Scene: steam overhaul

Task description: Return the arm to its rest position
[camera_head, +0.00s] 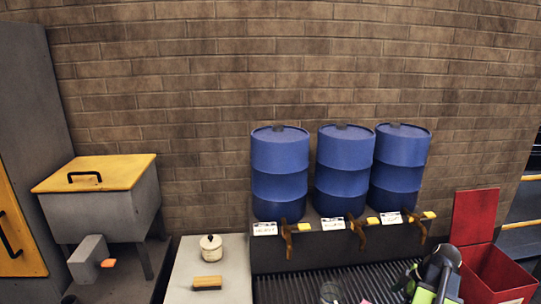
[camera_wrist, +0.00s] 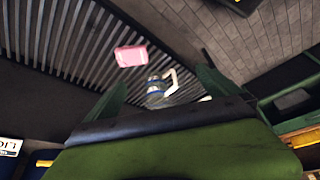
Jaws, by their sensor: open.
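My gripper (camera_head: 432,278), green and black, shows at the lower right of the head view, in front of the drums and left of the red bin. In the wrist view its two green fingers stand apart, with the gap between them (camera_wrist: 162,96) empty. Beyond them, a jug (camera_wrist: 160,86) with a white handle is on the slatted grating (camera_wrist: 80,40). The jug (camera_head: 332,292) also shows at the bottom of the head view, left of my gripper and apart from it. Most of my arm is out of view.
Three blue drums (camera_head: 280,165) with brown taps and labels stand on a ledge. A red open bin (camera_head: 492,275) is at right. A grey bench (camera_head: 185,270) holds a white pot (camera_head: 210,249) and brush (camera_head: 207,283). A yellow-lidded tank (camera_head: 100,200) is left. A pink block (camera_wrist: 130,56) lies on the grating.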

